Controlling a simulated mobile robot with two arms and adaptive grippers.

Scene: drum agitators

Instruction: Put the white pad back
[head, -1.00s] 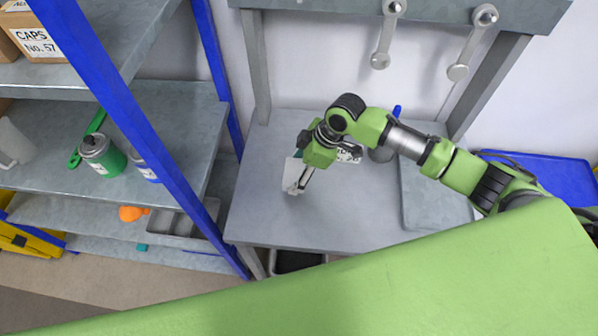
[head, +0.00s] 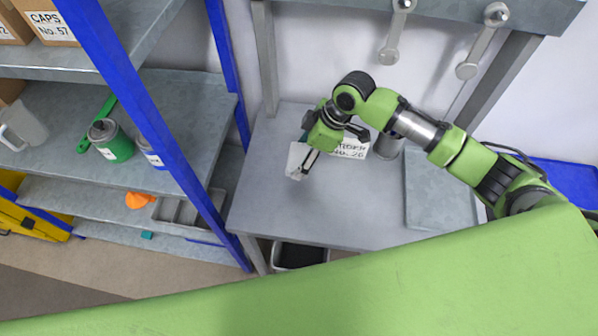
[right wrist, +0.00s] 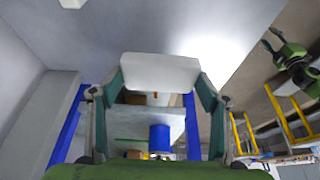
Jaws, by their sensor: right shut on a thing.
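My right gripper (head: 308,168) is shut on the white pad (head: 296,157) above the left part of the grey table (head: 300,215). In the right wrist view the pad (right wrist: 160,72) spans the gap between the two fingertips (right wrist: 160,82). The pad shows beside the fingers in the head view, and the wrist hides part of it. I cannot tell how high above the table it is.
A white label marked 26 (head: 354,150) and a grey cylinder (head: 387,148) stand behind the wrist. A grey slab (head: 432,190) lies at the table's right. A blue-posted shelf (head: 172,110) holds a green can (head: 112,145). The table's front is clear.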

